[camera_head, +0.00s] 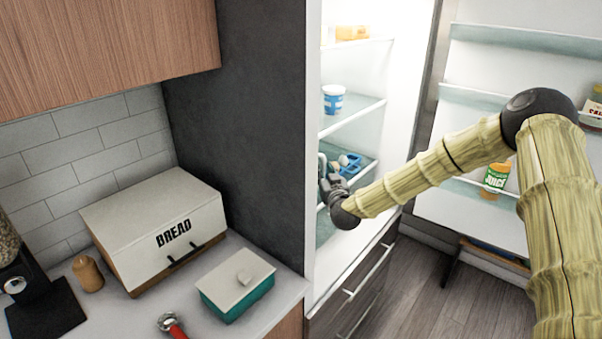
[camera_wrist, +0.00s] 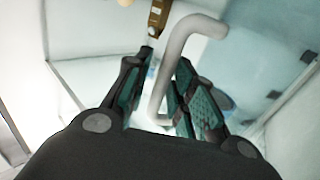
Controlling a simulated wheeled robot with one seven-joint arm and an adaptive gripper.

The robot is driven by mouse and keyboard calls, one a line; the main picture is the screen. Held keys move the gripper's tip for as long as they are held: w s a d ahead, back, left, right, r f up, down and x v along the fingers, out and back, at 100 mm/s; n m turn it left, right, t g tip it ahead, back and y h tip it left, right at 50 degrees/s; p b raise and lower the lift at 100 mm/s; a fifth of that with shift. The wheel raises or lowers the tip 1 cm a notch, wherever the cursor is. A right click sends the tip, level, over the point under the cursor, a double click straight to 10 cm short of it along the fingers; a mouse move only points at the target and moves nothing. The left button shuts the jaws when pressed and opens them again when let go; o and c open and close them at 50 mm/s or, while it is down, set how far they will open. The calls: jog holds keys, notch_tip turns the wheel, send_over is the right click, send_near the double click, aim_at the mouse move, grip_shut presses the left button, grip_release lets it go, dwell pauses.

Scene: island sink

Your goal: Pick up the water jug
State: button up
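In the wrist view a pale, bent handle (camera_wrist: 164,75) runs between the two fingers of my gripper (camera_wrist: 164,62). It appears to belong to the water jug, whose body seems to be the translucent bluish surface (camera_wrist: 252,55) to the right. My gripper is open, with a gap at the left finger; the handle lies close to the right finger, and I cannot tell if they touch. In the head view my gripper (camera_head: 331,178) is inside the open fridge at a lower shelf. Blue items (camera_head: 350,163) show just behind it; I cannot tell whether they are part of the jug.
The fridge door (camera_head: 468,60) stands open at the right, with a juice container (camera_head: 496,176) in its rack. A blue and white cup (camera_head: 333,98) is on the shelf above my gripper. A bread box (camera_head: 155,225) and a teal lidded dish (camera_head: 236,285) stand on the left counter.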

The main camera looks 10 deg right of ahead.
jog(key=shift+w+a+f, duration=0.15)
jog(key=shift+w+f, duration=0.25)
jog(key=shift+w, duration=0.35)
jog(key=shift+s+r, duration=0.2)
jog(key=shift+s, duration=0.05)
jog(key=shift+c, duration=0.9)
jog(key=shift+f, duration=0.1)
grip_shut()
jog(key=shift+w+r, duration=0.1)
jog(key=shift+r, duration=0.1)
